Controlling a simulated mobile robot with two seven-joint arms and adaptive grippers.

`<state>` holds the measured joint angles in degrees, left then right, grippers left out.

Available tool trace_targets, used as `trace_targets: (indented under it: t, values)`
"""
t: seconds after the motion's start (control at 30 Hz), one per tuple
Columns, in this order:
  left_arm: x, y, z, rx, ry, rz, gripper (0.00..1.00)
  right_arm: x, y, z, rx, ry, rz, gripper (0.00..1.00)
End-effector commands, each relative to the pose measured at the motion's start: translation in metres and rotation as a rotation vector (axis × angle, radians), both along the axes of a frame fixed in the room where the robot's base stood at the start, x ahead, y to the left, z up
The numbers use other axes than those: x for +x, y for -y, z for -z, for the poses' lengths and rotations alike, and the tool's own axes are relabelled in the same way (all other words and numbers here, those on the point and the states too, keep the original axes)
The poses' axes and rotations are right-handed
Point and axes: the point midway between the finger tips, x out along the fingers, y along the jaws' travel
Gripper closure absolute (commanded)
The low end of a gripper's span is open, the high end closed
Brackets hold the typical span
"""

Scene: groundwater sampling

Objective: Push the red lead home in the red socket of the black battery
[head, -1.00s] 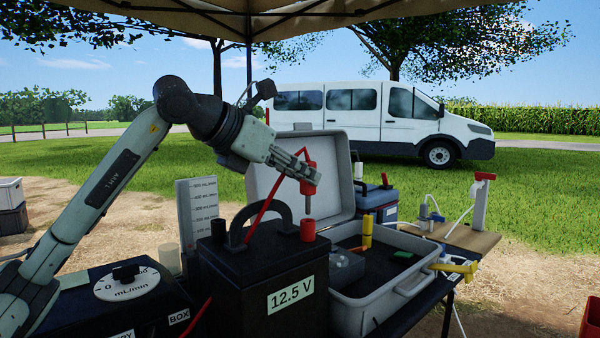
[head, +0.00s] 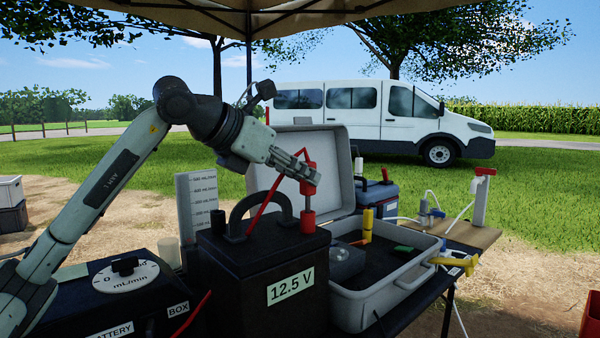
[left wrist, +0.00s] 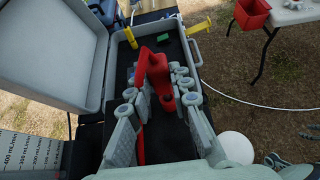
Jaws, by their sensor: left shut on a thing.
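The black battery (head: 230,275) stands upright on the table, with a "12.5 V" label and a black carry handle. The red socket (head: 306,222) rises from its top at the right. My left gripper (head: 305,176) is shut on the red lead (head: 310,184), also seen in the left wrist view (left wrist: 157,72). The lead's plug is upright above the socket, with a metal pin (head: 308,203) showing between them. Whether the pin's tip has entered the socket I cannot tell.
An open grey case (head: 345,310) stands right of the battery, its raised lid (head: 330,150) behind. A box with a dial (head: 125,276) is at the left. A black post (head: 218,224) rises from the battery. A blue cooler (head: 378,196) stands behind.

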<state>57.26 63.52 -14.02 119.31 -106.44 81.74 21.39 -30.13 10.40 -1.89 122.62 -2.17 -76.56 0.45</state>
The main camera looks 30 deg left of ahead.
Motion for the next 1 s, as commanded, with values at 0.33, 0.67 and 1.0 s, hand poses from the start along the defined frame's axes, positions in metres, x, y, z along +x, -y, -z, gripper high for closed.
trace_targets:
  t: [0.33, 0.67, 1.0]
  values:
    - [0.0, 0.0, 0.01, 0.0, 0.0, 0.0, 1.0, 0.0, 0.0, 0.009, 0.0, 0.0, 0.0, 0.6]
    - [0.0, 0.0, 0.018, 0.0, 0.001, 0.0, 1.0, 0.0, 0.0, 0.016, 0.0, 0.0, 0.0, 0.6]
    - [0.0, 0.0, 0.027, 0.0, 0.0, 0.0, 1.0, 0.0, 0.0, 0.024, 0.0, 0.0, 0.0, 0.6]
